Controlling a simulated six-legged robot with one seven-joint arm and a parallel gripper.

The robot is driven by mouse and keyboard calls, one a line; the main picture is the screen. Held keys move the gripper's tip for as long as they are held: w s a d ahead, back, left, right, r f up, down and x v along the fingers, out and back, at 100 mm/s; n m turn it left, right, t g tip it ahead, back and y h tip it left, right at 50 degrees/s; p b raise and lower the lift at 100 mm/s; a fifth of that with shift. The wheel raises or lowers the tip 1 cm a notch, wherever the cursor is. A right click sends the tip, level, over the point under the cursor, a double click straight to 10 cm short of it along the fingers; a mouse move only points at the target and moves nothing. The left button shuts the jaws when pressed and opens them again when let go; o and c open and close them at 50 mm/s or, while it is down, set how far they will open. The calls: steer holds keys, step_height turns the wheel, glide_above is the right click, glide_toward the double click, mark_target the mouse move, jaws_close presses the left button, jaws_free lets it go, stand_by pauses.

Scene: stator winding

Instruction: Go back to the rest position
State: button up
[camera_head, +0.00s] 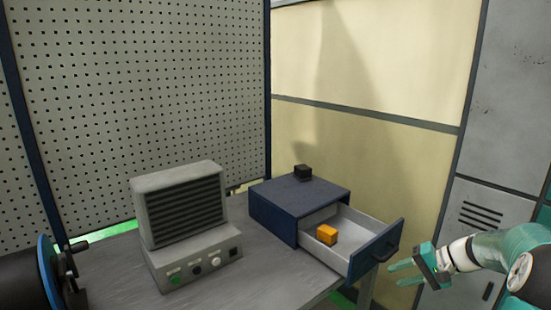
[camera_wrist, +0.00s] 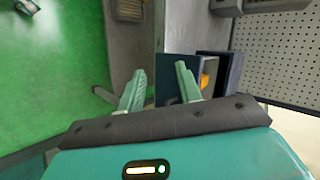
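My gripper (camera_head: 403,273) is at the right of the head view, just right of the pulled-out drawer front. Its two green fingers are spread apart with nothing between them. They also show in the wrist view (camera_wrist: 160,88), apart and empty. The drawer (camera_head: 376,232) of the blue cabinet (camera_head: 275,205) stands open. An orange-yellow block (camera_head: 327,234) lies inside it, and part of it shows in the wrist view (camera_wrist: 207,76). The fingers look clear of the drawer handle (camera_head: 386,254) in the head view.
A small black block (camera_head: 302,171) sits on top of the cabinet. A grey louvred machine with buttons (camera_head: 185,220) stands on the table (camera_head: 263,262) to the left. Perforated panels and a wall close off the back.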

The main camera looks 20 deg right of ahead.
steer(key=a+r+n+g+h, duration=0.2)
steer(key=a+r, duration=0.1)
steer(key=a, duration=0.7)
steer(key=a+r+n+g+h, duration=0.1)
steer(key=a+r+n+g, duration=0.1)
steer(key=a, duration=0.8)
steer(key=s+a+r+n+t+h, duration=0.1)
steer(key=s+a+r+n+h, duration=0.1)
steer(key=s+a, duration=0.4)
steer(key=s+a+r+n+t+h, duration=0.1)
steer(key=s+a+r+n, duration=0.1)
steer(key=s+a, duration=0.5)
steer(key=a+n, duration=0.1)
steer(key=a, duration=0.2)
steer(key=shift+a+r+n+h, duration=0.25)
steer(key=shift+a+n+h, duration=0.05)
steer(key=shift+a+h, duration=0.1)
steer(key=shift+a, duration=0.1)
